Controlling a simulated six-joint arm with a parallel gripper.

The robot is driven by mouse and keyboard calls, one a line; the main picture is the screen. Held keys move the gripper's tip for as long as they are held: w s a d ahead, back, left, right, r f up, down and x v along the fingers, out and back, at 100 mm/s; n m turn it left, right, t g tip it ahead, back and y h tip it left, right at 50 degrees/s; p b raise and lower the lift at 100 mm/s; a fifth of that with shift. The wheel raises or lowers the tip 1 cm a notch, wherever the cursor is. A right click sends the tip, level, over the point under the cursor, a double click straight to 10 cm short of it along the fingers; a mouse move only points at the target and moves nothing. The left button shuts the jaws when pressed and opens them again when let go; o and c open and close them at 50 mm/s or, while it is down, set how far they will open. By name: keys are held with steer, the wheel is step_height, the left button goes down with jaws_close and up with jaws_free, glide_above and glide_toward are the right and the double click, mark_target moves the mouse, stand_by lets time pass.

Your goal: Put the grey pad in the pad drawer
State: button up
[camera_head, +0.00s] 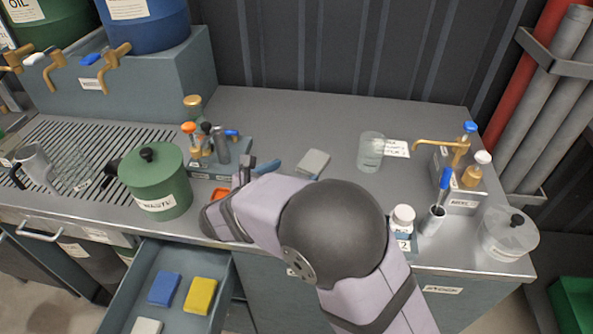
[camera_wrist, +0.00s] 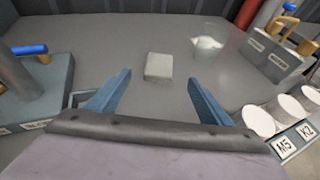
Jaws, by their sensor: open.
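The grey pad (camera_head: 312,163) lies flat on the grey counter, near the middle. In the wrist view the grey pad (camera_wrist: 159,67) is ahead of my gripper (camera_wrist: 158,88), roughly between the lines of its two blue fingers. My gripper is open and empty, with a clear gap to the pad. In the head view one blue finger (camera_head: 266,163) shows left of the pad; my arm hides the rest. An open drawer (camera_head: 142,285) below the counter at the lower left holds a blue pad (camera_head: 165,289), a yellow pad (camera_head: 200,295) and a pale pad (camera_head: 147,326).
A white-capped bottle (camera_head: 402,219) is near the front edge. The counter around the pad is clear.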

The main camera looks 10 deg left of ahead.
mark_target(315, 159)
steer(key=shift+w+f, duration=0.1)
steer(key=shift+w+d+f+b, duration=0.1)
steer(key=shift+w+f+b, duration=0.15)
steer(key=shift+b, duration=0.25)
steer(key=b+x, duration=0.3)
steer(key=shift+f+b, duration=0.25)
steer(key=shift+b, duration=0.05)
steer(key=shift+w+d+r, duration=0.1)
steer(key=shift+w+d, duration=0.15)
steer(key=shift+w, duration=0.2)
steer(key=shift+p+x, duration=0.5)
steer(key=shift+x, duration=3.1)
steer(key=shift+r, duration=0.15)
steer(key=c, duration=1.2)
